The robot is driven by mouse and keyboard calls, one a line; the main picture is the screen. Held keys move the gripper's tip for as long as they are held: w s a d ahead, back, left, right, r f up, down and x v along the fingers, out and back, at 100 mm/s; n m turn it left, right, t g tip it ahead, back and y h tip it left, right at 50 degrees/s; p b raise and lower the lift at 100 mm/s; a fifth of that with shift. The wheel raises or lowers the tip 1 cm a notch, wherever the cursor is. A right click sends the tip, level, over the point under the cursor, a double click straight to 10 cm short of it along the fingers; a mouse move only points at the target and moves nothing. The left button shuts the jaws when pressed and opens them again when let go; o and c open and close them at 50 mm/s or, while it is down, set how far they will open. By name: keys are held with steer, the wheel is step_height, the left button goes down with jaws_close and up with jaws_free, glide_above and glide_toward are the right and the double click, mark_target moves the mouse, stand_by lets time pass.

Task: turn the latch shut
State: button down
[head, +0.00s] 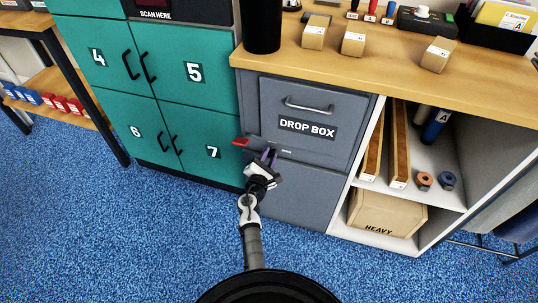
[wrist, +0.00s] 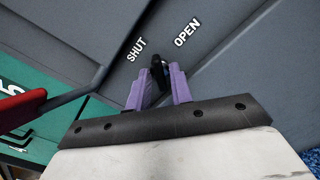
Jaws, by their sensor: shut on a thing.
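The grey drop box cabinet (head: 310,115) has a front marked SHUT and OPEN. In the wrist view, a small dark latch piece (wrist: 158,66) sits between the two marks. My gripper (head: 268,155) is at the cabinet front, just below the drawer. In the wrist view, the purple fingers of my gripper (wrist: 160,78) are closed around the dark piece, which they partly hide. The piece's exact angle cannot be told.
A red-ended grey lever (wrist: 25,104) sticks out left of my gripper; its red end (head: 241,142) also shows in the head view. Teal lockers (head: 200,125) stand to the left. An open shelf (head: 440,190) is to the right. Blue floor in front is clear.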

steer(key=n, duration=0.2)
steer(key=n+p, duration=0.1)
steer(key=shift+r+n, duration=0.2)
steer(key=shift+n, duration=0.2)
steer(key=shift+n+p, duration=0.9)
steer(key=shift+n, duration=0.9)
steer(key=shift+w, duration=0.1)
steer(key=c, duration=1.5)
jaws_free()
steer(key=shift+f, duration=0.1)
steer(key=shift+s+f, duration=0.1)
steer(key=shift+s, duration=0.15)
steer(key=v, duration=1.3)
steer(key=shift+s+a+b, duration=0.1)
steer(key=shift+s+b, duration=0.05)
steer(key=shift+b, duration=0.15)
